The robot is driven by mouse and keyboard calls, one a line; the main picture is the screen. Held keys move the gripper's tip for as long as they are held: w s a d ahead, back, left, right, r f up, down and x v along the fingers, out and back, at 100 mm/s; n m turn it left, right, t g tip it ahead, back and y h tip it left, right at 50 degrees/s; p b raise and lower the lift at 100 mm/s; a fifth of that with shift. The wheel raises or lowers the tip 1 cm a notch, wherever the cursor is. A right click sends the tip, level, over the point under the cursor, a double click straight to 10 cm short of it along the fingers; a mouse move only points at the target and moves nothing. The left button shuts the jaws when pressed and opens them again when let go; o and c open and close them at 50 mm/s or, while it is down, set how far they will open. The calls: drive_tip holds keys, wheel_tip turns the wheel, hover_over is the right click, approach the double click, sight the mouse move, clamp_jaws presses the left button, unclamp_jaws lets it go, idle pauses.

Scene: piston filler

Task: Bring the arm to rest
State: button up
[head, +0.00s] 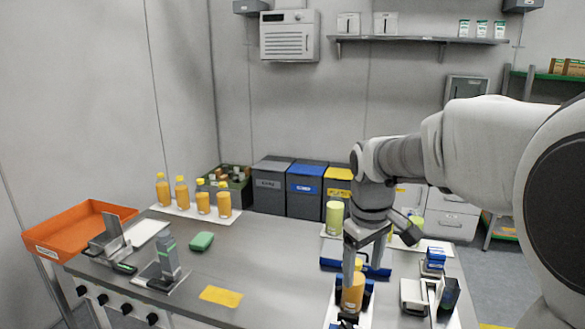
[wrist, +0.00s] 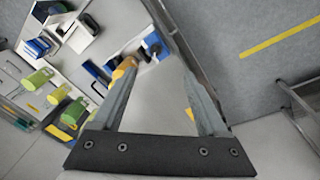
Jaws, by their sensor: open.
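My arm (head: 400,160) reaches in from the right over the workbench (head: 255,265), with my gripper (head: 365,270) pointing down near the bench's front right. In the wrist view my gripper (wrist: 165,75) has its two fingers wide apart, with bare bench between them. An orange bottle (head: 352,293) stands just below my gripper in a dark blue holder. In the wrist view the bottle (wrist: 124,70) shows beside the left fingertip; I cannot tell whether they touch.
An orange tray (head: 75,238) sits at the left end. Several orange bottles (head: 203,203) stand on a white mat at the back. Grey, blue and yellow bins (head: 305,190) line the wall. Green-yellow containers (head: 334,218) and small devices (head: 433,262) crowd the right. The front middle is mostly clear.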

drive_tip(key=s+r+m+t, duration=0.1)
drive_tip(key=s+m+t, duration=0.1)
drive_tip(key=s, duration=0.7)
drive_tip(key=s+r+m+t, duration=0.2)
drive_tip(key=s+m, duration=0.2)
drive_tip(key=s, duration=0.6)
drive_tip(key=shift+s+y, duration=0.3)
